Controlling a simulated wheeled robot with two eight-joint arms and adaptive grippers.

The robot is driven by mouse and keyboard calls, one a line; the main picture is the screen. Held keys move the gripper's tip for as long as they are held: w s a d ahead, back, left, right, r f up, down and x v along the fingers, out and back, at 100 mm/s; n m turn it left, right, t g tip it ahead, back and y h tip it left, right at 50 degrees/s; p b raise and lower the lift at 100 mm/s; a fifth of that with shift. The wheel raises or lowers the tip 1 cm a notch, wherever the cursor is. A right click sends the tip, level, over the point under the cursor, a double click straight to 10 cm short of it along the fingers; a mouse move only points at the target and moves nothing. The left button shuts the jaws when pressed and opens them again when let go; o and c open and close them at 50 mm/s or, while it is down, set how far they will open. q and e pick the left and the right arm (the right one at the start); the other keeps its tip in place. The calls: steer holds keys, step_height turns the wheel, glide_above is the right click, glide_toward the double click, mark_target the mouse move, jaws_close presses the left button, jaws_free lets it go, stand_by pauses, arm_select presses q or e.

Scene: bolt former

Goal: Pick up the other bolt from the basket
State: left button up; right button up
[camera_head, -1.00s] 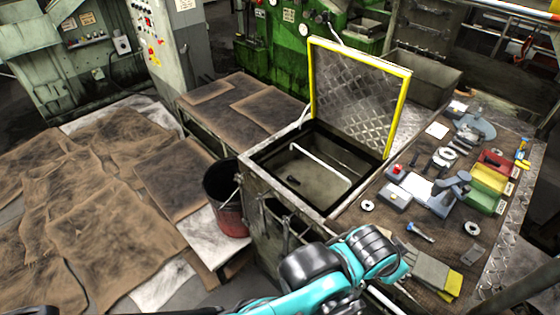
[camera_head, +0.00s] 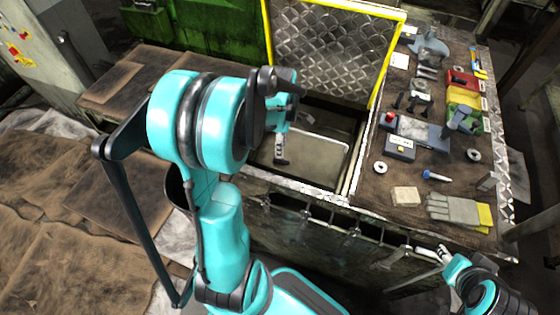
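The basket (camera_head: 318,160) is an open metal bin with a pale wire rod inside and a raised tread-plate lid edged in yellow. My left arm reaches over its left part from above. My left gripper (camera_head: 281,150) points down inside the bin near its floor. The arm's teal links hide part of the bin, and the finger opening is too small to tell. I cannot make out a bolt apart from the dark fingertips. My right arm is at the lower right, with its gripper (camera_head: 445,255) in front of the bench edge, its opening unclear.
The bench right of the bin holds grey and yellow gloves (camera_head: 460,212), a beige block (camera_head: 406,196), a blue-handled tool (camera_head: 437,176), a grey device (camera_head: 420,130) and coloured trays (camera_head: 465,97). The raised lid (camera_head: 332,50) stands behind the bin opening. Brown mats cover the left side.

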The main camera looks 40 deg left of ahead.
mark_target(280, 160)
arm_select(q)
step_height(280, 160, down, 7)
steer(key=b, duration=0.3)
steer(key=shift+s, duration=0.1)
jaws_close()
